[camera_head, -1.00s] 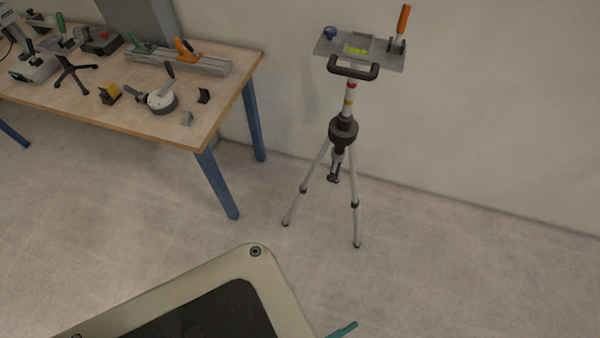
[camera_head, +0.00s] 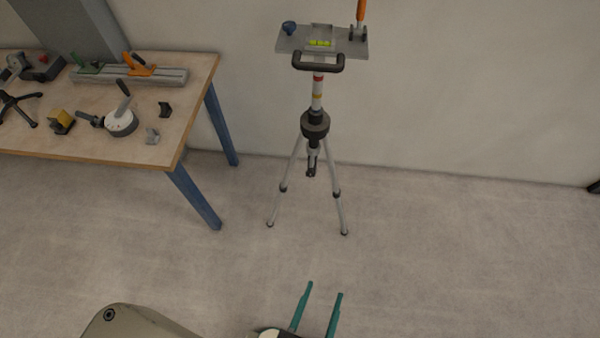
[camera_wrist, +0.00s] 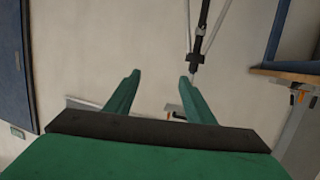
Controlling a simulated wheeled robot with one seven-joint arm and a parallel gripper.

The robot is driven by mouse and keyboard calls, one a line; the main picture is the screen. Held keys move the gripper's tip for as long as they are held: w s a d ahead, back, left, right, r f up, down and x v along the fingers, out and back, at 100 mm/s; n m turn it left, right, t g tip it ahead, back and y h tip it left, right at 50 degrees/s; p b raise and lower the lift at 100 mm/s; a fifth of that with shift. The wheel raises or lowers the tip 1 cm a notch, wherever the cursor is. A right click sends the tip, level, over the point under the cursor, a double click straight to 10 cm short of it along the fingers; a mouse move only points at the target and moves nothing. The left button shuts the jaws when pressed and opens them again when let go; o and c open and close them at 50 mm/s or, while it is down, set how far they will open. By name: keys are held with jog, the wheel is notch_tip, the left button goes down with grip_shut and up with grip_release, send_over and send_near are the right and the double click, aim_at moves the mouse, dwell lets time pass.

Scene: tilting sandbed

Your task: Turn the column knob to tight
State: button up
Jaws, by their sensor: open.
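A tripod (camera_head: 315,123) stands on the floor near the wall, with a grey tilting plate (camera_head: 290,43) on top, a black front handle, a green level and an orange-handled lever (camera_head: 361,10). A blue knob (camera_head: 289,28) sits at the plate's left corner. The column (camera_head: 318,92) has red and yellow bands above a dark collar. I cannot make out a separate column knob or its setting. My gripper (camera_head: 324,288) is open and empty, low in the head view, well apart from the tripod. Its green fingers (camera_wrist: 156,82) also show in the wrist view, with part of the tripod (camera_wrist: 199,40) beyond.
A wooden workbench (camera_head: 168,140) with blue legs stands at the left. It carries a white round device (camera_head: 121,122), a grey rail with clamps (camera_head: 165,76) and small parts. Floor (camera_head: 440,260) right of and in front of the tripod is clear.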

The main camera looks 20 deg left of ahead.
jog(key=w+a+f+n+y, duration=0.1)
jog(key=w+f, duration=0.5)
jog(key=f, duration=0.2)
jog(key=n+t+y, duration=0.2)
jog(key=y, duration=0.2)
send_near(310, 175)
jog(key=x, duration=1)
jog(key=shift+d, duration=0.15)
jog(key=shift+w+a+f, duration=0.1)
jog(key=shift+w+a, duration=0.1)
jog(key=shift+w, duration=0.05)
jog(key=shift+w, duration=0.1)
jog(key=c, duration=1)
